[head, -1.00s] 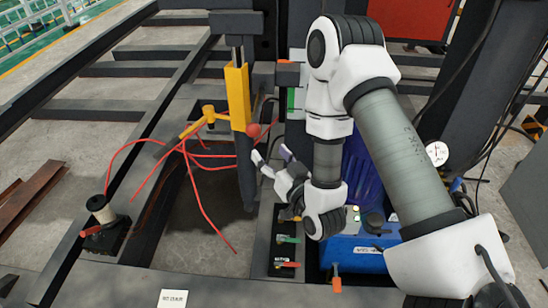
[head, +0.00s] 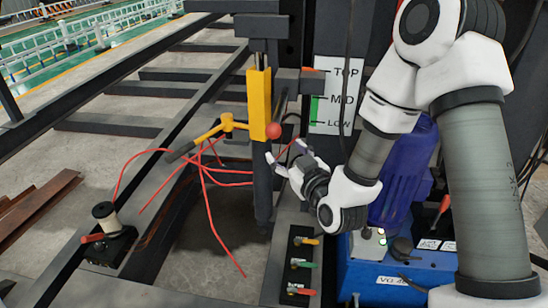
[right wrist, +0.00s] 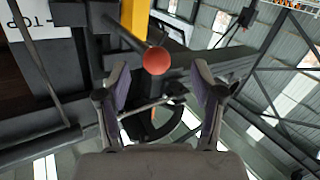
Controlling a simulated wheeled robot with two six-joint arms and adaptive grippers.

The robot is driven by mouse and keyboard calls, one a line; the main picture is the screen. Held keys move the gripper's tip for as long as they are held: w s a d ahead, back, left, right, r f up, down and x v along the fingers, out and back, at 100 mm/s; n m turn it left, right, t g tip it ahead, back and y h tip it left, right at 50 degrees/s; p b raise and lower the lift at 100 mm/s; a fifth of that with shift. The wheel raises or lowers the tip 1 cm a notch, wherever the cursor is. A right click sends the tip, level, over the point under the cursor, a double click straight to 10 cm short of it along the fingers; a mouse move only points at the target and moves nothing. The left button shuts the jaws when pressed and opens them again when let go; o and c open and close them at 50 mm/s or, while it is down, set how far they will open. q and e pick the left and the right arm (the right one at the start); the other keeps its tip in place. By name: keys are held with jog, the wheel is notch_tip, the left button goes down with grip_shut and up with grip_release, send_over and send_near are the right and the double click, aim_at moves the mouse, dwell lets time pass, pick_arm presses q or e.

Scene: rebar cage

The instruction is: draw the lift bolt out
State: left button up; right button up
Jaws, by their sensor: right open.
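A yellow post sleeve (head: 259,104) stands upright around a dark post. In the right wrist view the red knob (right wrist: 156,60) appears between and slightly above the open fingertips (right wrist: 158,78). I cannot see the fingers touching it. My left gripper is not in view.
A white TOP/MID/LOW board (head: 338,97) stands behind, right of the post. Red cords (head: 207,190) hang left of it. A blue machine (head: 395,275) and a panel of small coloured levers (head: 298,265) are below right.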

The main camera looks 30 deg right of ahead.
aim_at(273, 136)
jog(key=shift+w+r+t, duration=0.25)
jog(key=shift+r+t, duration=0.15)
jog(key=shift+r, duration=0.5)
jog(key=w, duration=0.2)
jog(key=w+p, duration=0.1)
jog(key=w, duration=0.4)
jog(key=shift+w+d, duration=0.25)
jog(key=shift+d, duration=0.05)
jog(key=shift+s+d, duration=0.1)
jog(key=shift+s, duration=0.05)
grip_shut()
jog(key=shift+s+f, duration=0.1)
jog(key=shift+s+a, duration=0.25)
jog(key=shift+a, duration=0.1)
jog(key=shift+s+a, duration=0.1)
jog(key=shift+s, duration=0.1)
jog(key=shift+c, duration=1.2)
grip_release()
jog(key=shift+o, duration=1.2)
jog(key=shift+w+a, duration=0.1)
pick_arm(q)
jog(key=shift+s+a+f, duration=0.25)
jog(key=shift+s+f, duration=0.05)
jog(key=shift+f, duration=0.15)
pick_arm(e)
jog(key=shift+w+a, duration=0.1)
